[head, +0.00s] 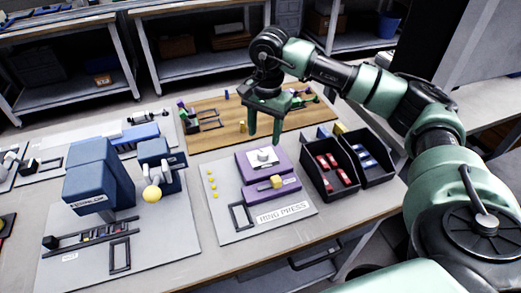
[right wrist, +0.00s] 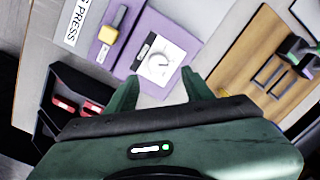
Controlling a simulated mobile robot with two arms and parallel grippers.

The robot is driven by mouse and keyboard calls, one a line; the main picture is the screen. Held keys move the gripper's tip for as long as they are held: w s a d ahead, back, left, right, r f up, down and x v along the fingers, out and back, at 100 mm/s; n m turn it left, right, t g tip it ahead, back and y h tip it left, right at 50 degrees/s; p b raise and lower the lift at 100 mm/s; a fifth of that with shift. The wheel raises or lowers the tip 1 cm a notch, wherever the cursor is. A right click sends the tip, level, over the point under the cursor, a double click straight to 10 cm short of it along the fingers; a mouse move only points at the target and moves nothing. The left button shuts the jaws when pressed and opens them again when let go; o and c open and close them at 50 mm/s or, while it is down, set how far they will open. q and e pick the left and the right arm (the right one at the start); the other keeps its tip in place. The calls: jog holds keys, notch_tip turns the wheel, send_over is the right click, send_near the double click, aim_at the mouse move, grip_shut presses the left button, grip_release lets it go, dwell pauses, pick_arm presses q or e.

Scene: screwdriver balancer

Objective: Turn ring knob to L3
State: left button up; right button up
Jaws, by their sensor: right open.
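The ring knob (head: 264,156) is a round pale knob on a white plate, on the purple ring press (head: 248,172). In the right wrist view the knob (right wrist: 158,64) sits just beyond the fingertips, with small dial marks around it too small to read. I cannot tell which setting it points to. My right gripper (head: 264,139) is open and empty, pointing down above and behind the knob, apart from it. In the right wrist view my right gripper's fingers (right wrist: 164,88) are spread wide. My left gripper is not in view.
A yellow block (head: 277,182) is on the press's front part. Black bins (head: 322,183) with red and blue parts stand right of the press. A blue machine (head: 98,178) with a yellow ball (head: 152,194) stands left. A wooden board (head: 205,112) lies behind.

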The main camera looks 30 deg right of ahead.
aim_at(263, 152)
notch_tip(263, 152, down, 6)
jog(key=shift+a+f+p, duration=0.1)
jog(key=shift+f+p, duration=0.1)
jog(key=shift+p, duration=0.2)
grip_shut()
